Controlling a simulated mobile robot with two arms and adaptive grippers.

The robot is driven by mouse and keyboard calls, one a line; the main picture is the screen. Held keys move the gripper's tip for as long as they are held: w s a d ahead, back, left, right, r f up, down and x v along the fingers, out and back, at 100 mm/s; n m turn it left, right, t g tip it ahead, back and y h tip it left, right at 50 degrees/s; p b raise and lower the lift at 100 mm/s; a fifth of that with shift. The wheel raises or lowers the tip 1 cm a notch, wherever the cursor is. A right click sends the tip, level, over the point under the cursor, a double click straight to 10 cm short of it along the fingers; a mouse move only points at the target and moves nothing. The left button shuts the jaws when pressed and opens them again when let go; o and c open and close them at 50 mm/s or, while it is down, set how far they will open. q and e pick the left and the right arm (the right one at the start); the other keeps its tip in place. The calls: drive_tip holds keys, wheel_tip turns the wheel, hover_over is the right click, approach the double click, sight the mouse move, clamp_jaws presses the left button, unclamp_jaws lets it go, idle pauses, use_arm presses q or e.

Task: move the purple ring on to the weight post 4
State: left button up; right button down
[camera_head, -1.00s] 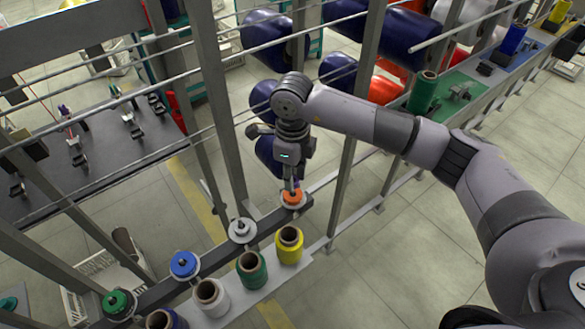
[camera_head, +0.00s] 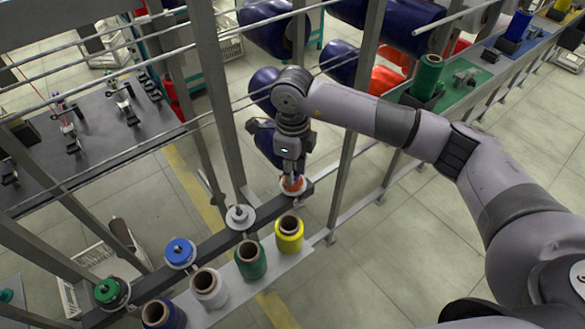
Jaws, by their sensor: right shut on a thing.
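My right gripper (camera_head: 291,174) points down over the far right post of the dark beam. It is shut, with a small purple-blue patch, which looks like the purple ring (camera_head: 296,179), at its fingertips. Just under the fingertips an orange ring (camera_head: 293,187) sits on that post's white disc. The purple ring is mostly hidden by the fingers, and I cannot tell if it touches the orange one. Along the beam (camera_head: 212,236), a bare post with a white disc (camera_head: 240,217), a blue ring (camera_head: 180,252) and a green ring (camera_head: 110,291) follow leftward. My left gripper is not in view.
Yellow (camera_head: 289,235), green (camera_head: 250,261), white (camera_head: 208,288) and dark blue (camera_head: 160,315) spools stand on a rail in front of the beam. Metal uprights (camera_head: 220,105) and thin rods rise behind it.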

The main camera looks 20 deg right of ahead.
drive_tip(key=shift+f, duration=0.1)
idle(0.3)
drive_tip(key=c, duration=1.2)
unclamp_jaws()
drive_tip(key=shift+c, duration=0.2)
